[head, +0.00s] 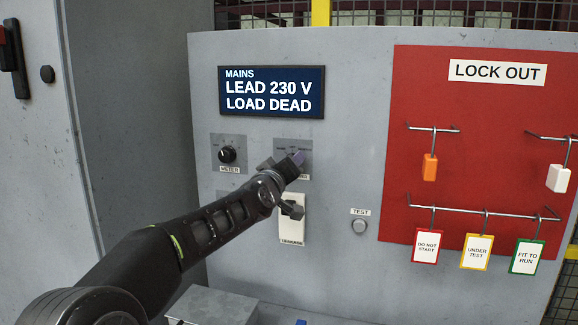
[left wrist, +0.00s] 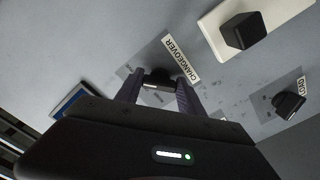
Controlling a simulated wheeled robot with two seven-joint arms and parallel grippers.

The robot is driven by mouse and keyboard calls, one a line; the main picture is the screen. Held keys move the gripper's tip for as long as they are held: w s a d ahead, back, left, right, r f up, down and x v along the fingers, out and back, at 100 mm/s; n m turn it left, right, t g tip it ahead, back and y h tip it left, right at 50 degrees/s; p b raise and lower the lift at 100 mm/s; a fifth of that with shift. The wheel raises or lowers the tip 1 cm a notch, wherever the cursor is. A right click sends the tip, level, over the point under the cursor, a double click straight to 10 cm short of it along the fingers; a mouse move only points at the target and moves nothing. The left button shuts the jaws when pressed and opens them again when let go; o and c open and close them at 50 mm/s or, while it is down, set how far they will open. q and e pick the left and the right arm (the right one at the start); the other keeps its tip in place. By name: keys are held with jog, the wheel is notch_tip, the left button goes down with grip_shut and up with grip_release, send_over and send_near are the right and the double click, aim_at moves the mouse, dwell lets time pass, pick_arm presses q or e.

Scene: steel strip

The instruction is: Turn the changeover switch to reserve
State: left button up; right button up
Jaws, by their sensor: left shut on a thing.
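The changeover switch has a black knob (left wrist: 158,78) with a white mark, beside a CHANGEOVER label (left wrist: 180,60) in the left wrist view. My left gripper (head: 292,162) is at its plate (head: 279,146) in the head view and hides the knob and part of the label there. In the left wrist view the two fingers of my left gripper (left wrist: 157,88) are shut on the knob, one on each side. Which position the knob points to cannot be read. The display (head: 271,92) reads MAINS, LEAD 230 V, LOAD DEAD. My right gripper is not in view.
A METER knob (head: 227,155) is left of the switch. A white plate (head: 292,232) is below, partly behind my arm; a TEST button (head: 359,226) is lower right. A red LOCK OUT board (head: 480,130) with hanging tags and locks fills the right side.

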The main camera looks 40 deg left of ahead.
pick_arm(q)
jog(key=o, duration=1.4)
jog(key=shift+f, duration=0.1)
jog(key=shift+c, duration=0.2)
jog(key=shift+s, duration=0.1)
jog(key=b+v, duration=0.1)
jog(key=v, duration=0.6)
jog(key=shift+s+d, duration=0.15)
jog(key=shift+s, duration=0.15)
